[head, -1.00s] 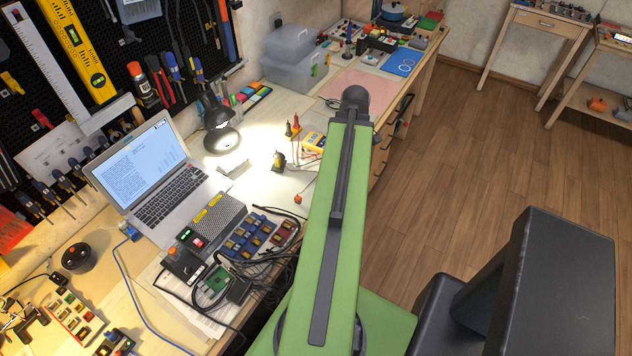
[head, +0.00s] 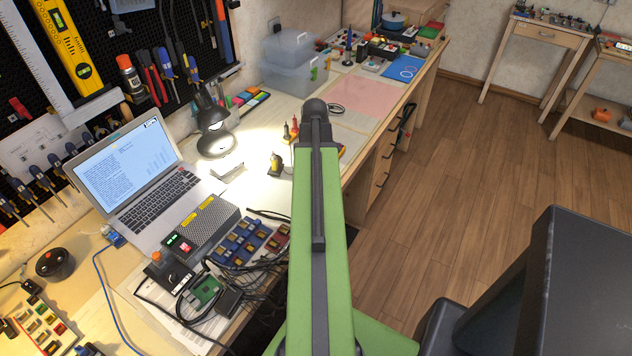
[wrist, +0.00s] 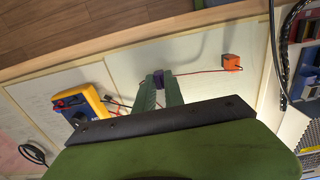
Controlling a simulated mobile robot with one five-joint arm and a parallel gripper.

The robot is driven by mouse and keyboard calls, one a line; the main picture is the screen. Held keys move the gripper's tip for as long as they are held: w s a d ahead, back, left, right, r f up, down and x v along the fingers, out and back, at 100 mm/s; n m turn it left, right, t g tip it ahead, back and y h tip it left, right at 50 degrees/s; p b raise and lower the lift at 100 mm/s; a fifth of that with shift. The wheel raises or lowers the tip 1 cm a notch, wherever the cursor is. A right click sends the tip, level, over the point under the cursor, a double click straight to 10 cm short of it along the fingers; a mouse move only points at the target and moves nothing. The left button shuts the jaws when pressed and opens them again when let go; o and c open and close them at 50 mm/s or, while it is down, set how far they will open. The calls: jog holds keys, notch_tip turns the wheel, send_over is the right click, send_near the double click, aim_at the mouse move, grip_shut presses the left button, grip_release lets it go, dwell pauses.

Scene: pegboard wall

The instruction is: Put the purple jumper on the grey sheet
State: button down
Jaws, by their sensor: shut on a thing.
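In the wrist view my gripper (wrist: 159,86) has its two green fingers closed on a small purple jumper (wrist: 158,78), which shows at the fingertips above the worktop. A pale sheet or panel (wrist: 205,55) lies below it, and another pale greyish one (wrist: 40,92) lies to the left; I cannot tell which is the grey sheet. I cannot tell the jumper's height above the surface. In the head view my own arm hides the gripper and the jumper.
An orange block (wrist: 232,62) with a red lead lies to the right. A pink mat (head: 368,95), a lamp (head: 213,125) and a laptop (head: 130,185) are on the bench. A black cable (wrist: 278,50) runs at right.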

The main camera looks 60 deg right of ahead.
jog(key=shift+f, duration=0.45)
jog(key=c, duration=1.4)
grip_release()
jog(key=shift+c, duration=0.2)
notch_tip(320, 180, up, 12)
jog(key=p, duration=1.2)
